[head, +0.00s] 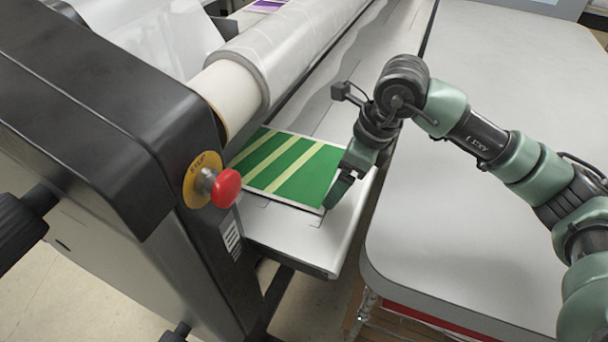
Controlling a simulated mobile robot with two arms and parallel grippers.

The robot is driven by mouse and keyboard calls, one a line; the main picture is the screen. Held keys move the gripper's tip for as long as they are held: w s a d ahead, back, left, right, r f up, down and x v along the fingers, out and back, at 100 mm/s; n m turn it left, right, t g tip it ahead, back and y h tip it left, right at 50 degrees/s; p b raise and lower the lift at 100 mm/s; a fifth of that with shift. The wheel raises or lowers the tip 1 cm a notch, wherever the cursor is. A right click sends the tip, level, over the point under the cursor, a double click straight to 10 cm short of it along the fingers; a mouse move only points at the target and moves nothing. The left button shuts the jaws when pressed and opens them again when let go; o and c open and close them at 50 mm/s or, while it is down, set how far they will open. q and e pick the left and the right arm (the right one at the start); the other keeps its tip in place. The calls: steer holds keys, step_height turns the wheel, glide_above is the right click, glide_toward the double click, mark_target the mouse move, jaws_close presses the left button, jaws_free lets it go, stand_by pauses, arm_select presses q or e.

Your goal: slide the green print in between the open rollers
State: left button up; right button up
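The green print (295,170), with pale yellow stripes and a light border, lies on the laminator's light feed shelf (300,236). Its far left edge reaches to the film-wrapped roller (285,55); I cannot tell whether any of it is between the rollers. My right gripper (340,190) is at the print's right edge, its fingers pointing down over that edge. The view is too small to tell whether the fingers are closed on the print. The gap between the rollers is hidden. My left gripper is not in view.
A red stop button (226,187) on a yellow plate sticks out of the dark laminator housing (110,125) left of the print. A large pale table (480,215) with a rounded corner stands right of the shelf, a narrow gap between them.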

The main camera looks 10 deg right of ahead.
steer(key=shift+d, duration=0.15)
steer(key=shift+w+d+b, duration=0.25)
steer(key=shift+w+b, duration=0.05)
steer(key=shift+w, duration=0.1)
steer(key=shift+w+a, duration=0.1)
steer(key=shift+a, duration=0.1)
steer(key=shift+w+a, duration=0.2)
steer(key=shift+a, duration=0.1)
steer(key=shift+s+d+b, duration=0.35)
steer(key=shift+d+b, duration=0.15)
steer(key=shift+d, duration=0.05)
stand_by(0.6)
stand_by(0.3)
steer(key=shift+p+v, duration=1.5)
steer(key=shift+v, duration=1.65)
